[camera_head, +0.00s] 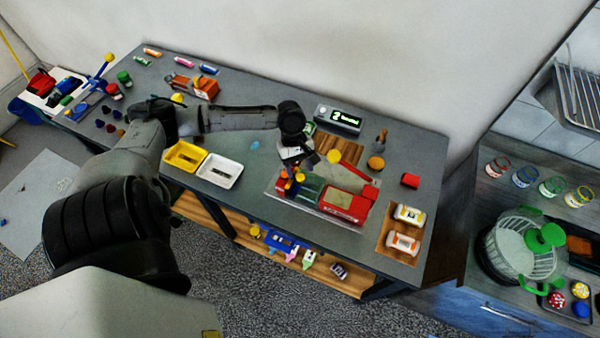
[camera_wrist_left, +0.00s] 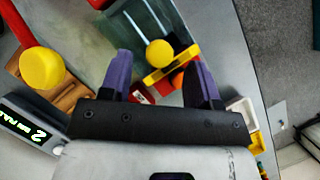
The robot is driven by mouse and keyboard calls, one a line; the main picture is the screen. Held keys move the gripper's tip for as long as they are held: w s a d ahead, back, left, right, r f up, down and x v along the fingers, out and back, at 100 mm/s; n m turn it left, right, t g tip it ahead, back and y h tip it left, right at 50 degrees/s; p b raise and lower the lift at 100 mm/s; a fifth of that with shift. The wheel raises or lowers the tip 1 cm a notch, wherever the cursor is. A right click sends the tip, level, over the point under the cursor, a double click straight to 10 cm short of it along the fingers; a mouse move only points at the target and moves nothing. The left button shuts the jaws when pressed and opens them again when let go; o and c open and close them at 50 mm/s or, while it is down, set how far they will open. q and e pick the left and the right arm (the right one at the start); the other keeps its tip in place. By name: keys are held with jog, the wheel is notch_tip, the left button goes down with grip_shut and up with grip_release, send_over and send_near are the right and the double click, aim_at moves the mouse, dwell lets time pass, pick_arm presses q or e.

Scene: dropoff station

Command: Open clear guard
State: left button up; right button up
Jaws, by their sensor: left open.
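The clear guard (camera_head: 313,186) is a see-through greenish cover on a red machine (camera_head: 343,204) in the head view. It appears shut down over the machine's bed. In the left wrist view the clear guard (camera_wrist_left: 112,35) is at the top, with a yellow bar (camera_wrist_left: 172,64) and round yellow knob (camera_wrist_left: 159,53) at its edge. My left gripper (camera_head: 291,181) is above the machine's left end. Its purple fingers (camera_wrist_left: 160,68) are open and empty, with the knob just beyond and between their tips. Contact cannot be told. My right gripper is not in view.
A red lever with a yellow ball (camera_head: 334,156) rises behind the guard. A display box (camera_head: 338,119) stands at the back. Yellow (camera_head: 184,157) and white (camera_head: 220,171) trays lie left of the machine. A wooden tray with two cartridges (camera_head: 404,229) is right.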

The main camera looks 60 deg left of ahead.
aim_at(306, 186)
pick_arm(q)
jog(key=shift+x, duration=1.1)
jog(key=shift+c, duration=0.3)
grip_shut()
